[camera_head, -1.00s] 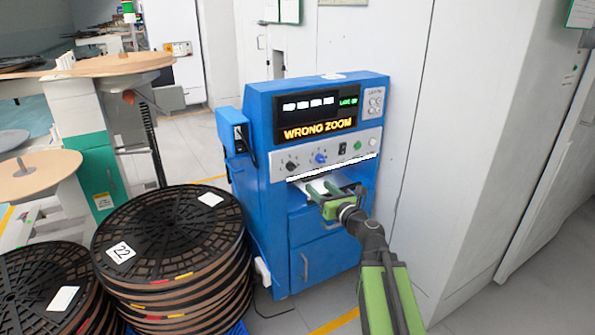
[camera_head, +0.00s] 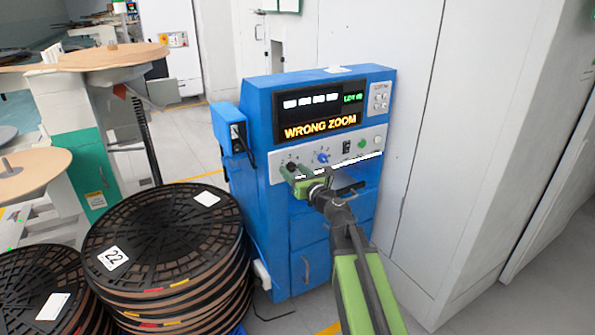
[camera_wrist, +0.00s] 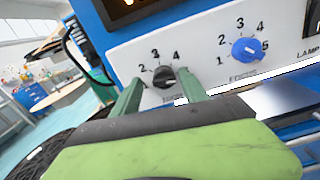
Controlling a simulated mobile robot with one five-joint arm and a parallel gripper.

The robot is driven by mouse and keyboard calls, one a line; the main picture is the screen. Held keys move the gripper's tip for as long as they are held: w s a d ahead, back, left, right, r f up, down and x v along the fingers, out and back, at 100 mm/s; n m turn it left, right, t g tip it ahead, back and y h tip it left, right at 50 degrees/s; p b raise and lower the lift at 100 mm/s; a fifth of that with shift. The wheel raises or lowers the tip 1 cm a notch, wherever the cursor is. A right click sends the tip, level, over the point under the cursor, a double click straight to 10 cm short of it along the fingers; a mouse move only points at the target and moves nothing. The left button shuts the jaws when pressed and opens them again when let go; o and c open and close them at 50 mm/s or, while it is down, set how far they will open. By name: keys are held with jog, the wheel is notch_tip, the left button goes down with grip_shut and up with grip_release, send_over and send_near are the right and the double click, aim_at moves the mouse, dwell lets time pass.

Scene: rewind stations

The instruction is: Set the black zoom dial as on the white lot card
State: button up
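The black zoom dial (camera_wrist: 163,77) is on the machine's pale control panel in the wrist view, with numbers 1 to 4 readable around it. I cannot tell its pointer's setting for sure. My gripper (camera_wrist: 160,88) is open, its green fingers to the left and right of the dial; whether they touch it is unclear. In the head view my gripper (camera_head: 294,176) is at the panel's left end, just below the black dial (camera_head: 291,166). White cards lie on the reel stacks, one (camera_head: 207,198) at the back and one (camera_head: 52,306) at front left; their writing is unreadable.
A blue focus dial (camera_wrist: 247,49) is close right of the black one. The blue machine's screen (camera_head: 319,127) reads WRONG ZOOM. A shelf (camera_head: 345,183) juts out below the panel. Reel stacks, one with a 22 label (camera_head: 113,258), stand left.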

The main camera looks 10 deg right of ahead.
jog(key=shift+d, duration=0.25)
grip_shut()
